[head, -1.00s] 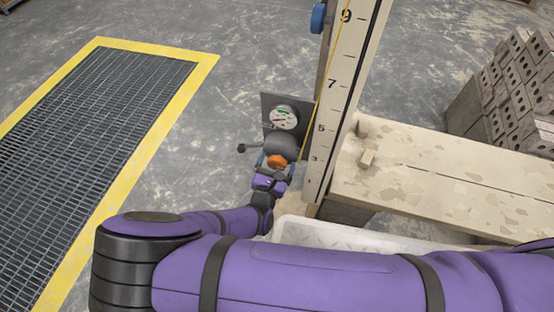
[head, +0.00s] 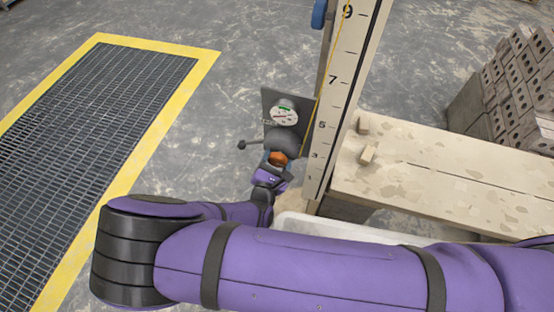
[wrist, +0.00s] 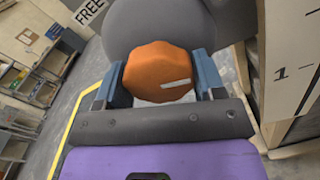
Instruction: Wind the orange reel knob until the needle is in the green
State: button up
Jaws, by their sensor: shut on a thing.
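The orange reel knob (wrist: 158,72) sits on the front of a dark grey rounded reel housing (wrist: 150,25). My gripper (wrist: 160,84) is shut on the knob, with one blue-grey finger on each side of it. A white mark on the knob's face points to the right in the wrist view. In the head view the knob (head: 278,158) is partly covered by my gripper (head: 274,166). The round white gauge (head: 284,114) is above the reel on a dark plate (head: 270,100). It shows a green band at its top and red markings lower; the needle is too small to read surely.
A tall numbered post (head: 345,90) with a yellow line stands right of the gauge. A wooden bench (head: 440,190) with small blocks is to the right, with stacked bricks (head: 520,90) behind. A white tub (head: 330,229) lies below. A yellow-edged floor grate (head: 110,120) is at left.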

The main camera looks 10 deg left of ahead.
jog(key=m, duration=0.4)
jog(key=shift+a+m, duration=0.1)
jog(key=shift+m, duration=0.2)
jog(key=m, duration=0.4)
jog(key=shift+r+m, duration=0.1)
jog(key=shift+m, duration=0.2)
jog(key=m, duration=0.9)
jog(key=shift+r, duration=0.15)
jog(key=shift+m, duration=0.4)
jog(key=o, duration=0.9)
jog(key=shift+o, duration=0.2)
jog(key=s, duration=1.1)
jog(key=shift+a, duration=0.45)
